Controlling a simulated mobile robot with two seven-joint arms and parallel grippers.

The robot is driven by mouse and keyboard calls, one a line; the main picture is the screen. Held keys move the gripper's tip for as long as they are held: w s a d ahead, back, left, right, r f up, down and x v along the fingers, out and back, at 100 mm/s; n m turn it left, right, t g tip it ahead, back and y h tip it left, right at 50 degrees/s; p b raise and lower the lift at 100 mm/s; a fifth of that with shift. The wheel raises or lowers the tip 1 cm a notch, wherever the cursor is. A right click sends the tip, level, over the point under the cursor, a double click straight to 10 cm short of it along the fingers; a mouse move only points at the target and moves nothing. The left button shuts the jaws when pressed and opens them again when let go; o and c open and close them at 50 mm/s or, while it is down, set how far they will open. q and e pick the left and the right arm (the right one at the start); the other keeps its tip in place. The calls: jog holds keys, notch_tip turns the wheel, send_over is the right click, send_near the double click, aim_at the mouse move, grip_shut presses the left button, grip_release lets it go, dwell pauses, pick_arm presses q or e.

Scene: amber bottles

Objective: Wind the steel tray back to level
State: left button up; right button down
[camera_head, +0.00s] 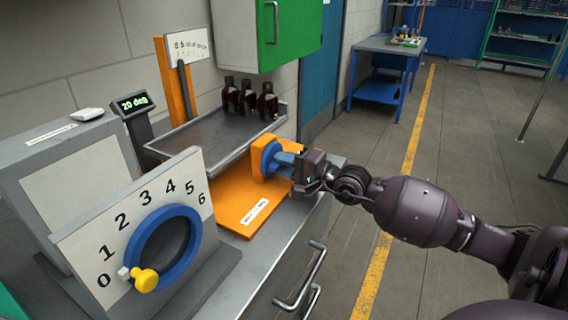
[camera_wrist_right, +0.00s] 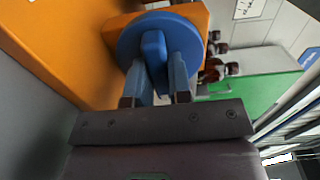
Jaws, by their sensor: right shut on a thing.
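The steel tray (camera_head: 205,134) sits at the back of the bench, and the display (camera_head: 135,104) beside it reads "20 deg". Three amber bottles (camera_head: 248,101) stand grouped at the tray's right end. A blue round knob (camera_head: 269,157) with a raised grip bar is mounted on an orange block (camera_head: 259,172) in front of the tray. My right gripper (camera_head: 291,161) is shut on the knob's bar; in the right wrist view its fingers (camera_wrist_right: 157,82) lie on both sides of the bar (camera_wrist_right: 153,56). My left gripper is not in view.
A panel (camera_head: 128,230) numbered 0 to 5 and 6 carries a blue ring (camera_head: 137,244) and a yellow knob (camera_head: 146,280) near 0. A green cabinet (camera_head: 293,32) hangs above the tray. Drawer handles (camera_head: 302,274) stick out at the bench front.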

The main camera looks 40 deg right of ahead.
jog(key=c, duration=1.2)
grip_release()
jog(key=shift+o, duration=0.8)
jog(key=v, duration=1)
jog(key=shift+s+d, duration=0.15)
jog(key=shift+s, duration=0.25)
